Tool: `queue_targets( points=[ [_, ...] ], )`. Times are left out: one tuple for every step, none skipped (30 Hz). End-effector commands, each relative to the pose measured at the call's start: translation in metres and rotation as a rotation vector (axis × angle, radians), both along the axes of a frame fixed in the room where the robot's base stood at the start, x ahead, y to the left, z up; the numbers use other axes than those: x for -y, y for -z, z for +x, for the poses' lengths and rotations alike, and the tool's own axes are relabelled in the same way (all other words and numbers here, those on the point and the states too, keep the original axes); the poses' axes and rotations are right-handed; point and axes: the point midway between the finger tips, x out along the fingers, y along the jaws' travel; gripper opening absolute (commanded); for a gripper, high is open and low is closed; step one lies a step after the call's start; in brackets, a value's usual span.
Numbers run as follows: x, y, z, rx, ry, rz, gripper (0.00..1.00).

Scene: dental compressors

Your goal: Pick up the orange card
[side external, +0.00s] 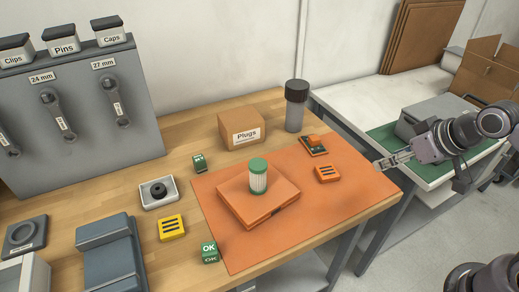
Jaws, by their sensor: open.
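A small orange card (327,173) with dark stripes lies on the orange mat (222,247), near the mat's right side. A matching yellow card (172,228) with dark stripes lies on the wooden table left of the mat. My gripper (379,164) is open and empty, to the right of the orange card and apart from it. It points left, near the table's right edge. Another small orange piece (315,139) sits on a dark board behind the orange card.
A green-capped filter (258,178) stands on a flat orange box (234,209) on the mat. The Plugs carton (240,133) and a dark-capped cylinder (294,112) stand behind. Green OK blocks (209,252) are left of the mat. The mat's front right is clear.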

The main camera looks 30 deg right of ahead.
Motion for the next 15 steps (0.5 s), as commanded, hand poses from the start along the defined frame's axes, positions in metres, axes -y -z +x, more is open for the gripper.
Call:
queue_targets(
  points=[
    [-0.001, -0.005, 0.005, -0.011, -0.02, -0.015, 0.55],
    [-0.001, -0.008, 0.009, -0.022, -0.038, -0.03, 0.55],
    [-0.001, -0.013, 0.014, -0.038, -0.064, -0.052, 0.55],
    [-0.001, -0.017, 0.019, -0.053, -0.086, -0.07, 0.55],
    [-0.002, -0.021, 0.024, -0.069, -0.111, -0.092, 0.55],
    [-0.002, -0.026, 0.032, -0.091, -0.147, -0.119, 0.55],
    [-0.003, -0.03, 0.038, -0.108, -0.176, -0.141, 0.55],
    [-0.003, -0.033, 0.044, -0.126, -0.204, -0.163, 0.55],
    [-0.004, -0.037, 0.052, -0.148, -0.241, -0.191, 0.55],
    [-0.005, -0.04, 0.058, -0.166, -0.268, -0.211, 0.55],
    [-0.005, -0.042, 0.064, -0.183, -0.295, -0.231, 0.55],
    [-0.006, -0.045, 0.073, -0.206, -0.334, -0.258, 0.55],
    [-0.007, -0.047, 0.079, -0.225, -0.362, -0.277, 0.55],
    [-0.008, -0.049, 0.086, -0.242, -0.389, -0.296, 0.55],
    [-0.009, -0.051, 0.094, -0.266, -0.426, -0.321, 0.55]
  ],
)
